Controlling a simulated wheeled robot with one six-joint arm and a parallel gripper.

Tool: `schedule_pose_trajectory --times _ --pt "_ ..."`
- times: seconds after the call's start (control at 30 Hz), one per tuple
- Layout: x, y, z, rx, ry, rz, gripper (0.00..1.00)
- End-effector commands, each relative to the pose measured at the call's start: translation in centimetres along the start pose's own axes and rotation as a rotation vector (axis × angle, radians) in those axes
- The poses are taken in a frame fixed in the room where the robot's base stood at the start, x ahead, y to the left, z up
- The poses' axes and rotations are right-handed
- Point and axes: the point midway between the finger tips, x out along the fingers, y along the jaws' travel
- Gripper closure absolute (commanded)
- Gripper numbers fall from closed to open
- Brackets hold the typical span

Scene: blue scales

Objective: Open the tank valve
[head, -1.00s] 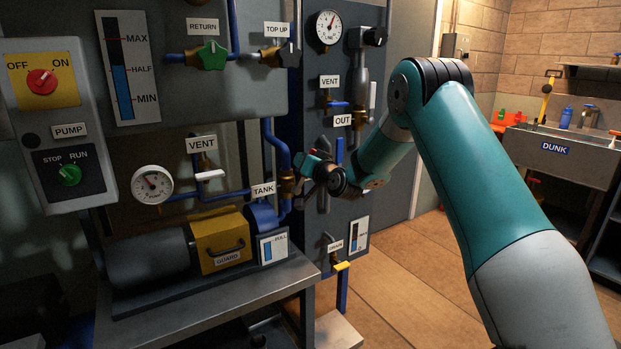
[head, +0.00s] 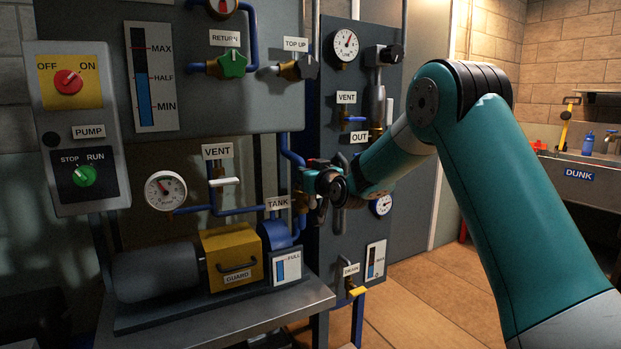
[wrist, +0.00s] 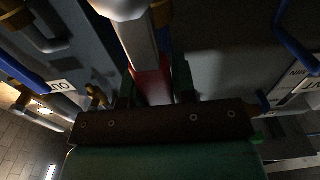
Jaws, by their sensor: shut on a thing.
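The tank valve (head: 300,203) is a brass body on the blue pipe, just right of the TANK label (head: 278,203). My gripper (head: 316,195) is right beside it and covers most of its lever in the head view. In the wrist view, a grey metal lever with a red end (wrist: 150,82) runs between the two dark fingers of my gripper (wrist: 155,88). The fingers are shut on that lever. How far the valve is turned cannot be told, as the gripper hides it.
The yellow pump guard (head: 232,256) and the pump bench (head: 215,318) stand below left. The white-handled vent valve (head: 224,182) is to the left. The OUT label (head: 360,137), a small gauge (head: 381,205) and the yellow drain handle (head: 358,291) are close to my arm.

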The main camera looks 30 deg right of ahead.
Motion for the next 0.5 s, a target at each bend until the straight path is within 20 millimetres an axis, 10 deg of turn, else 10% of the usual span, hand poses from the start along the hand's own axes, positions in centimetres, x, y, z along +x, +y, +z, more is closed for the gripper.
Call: schedule_pose_trajectory --times 0.33,0.37,0.5 --pt "-0.01 -0.08 0.17 -0.009 -0.005 0.0 1.0" --pt "-0.01 -0.09 0.17 -0.008 -0.005 0.0 0.68" --pt "-0.01 -0.07 0.12 -0.007 -0.003 0.0 0.49"
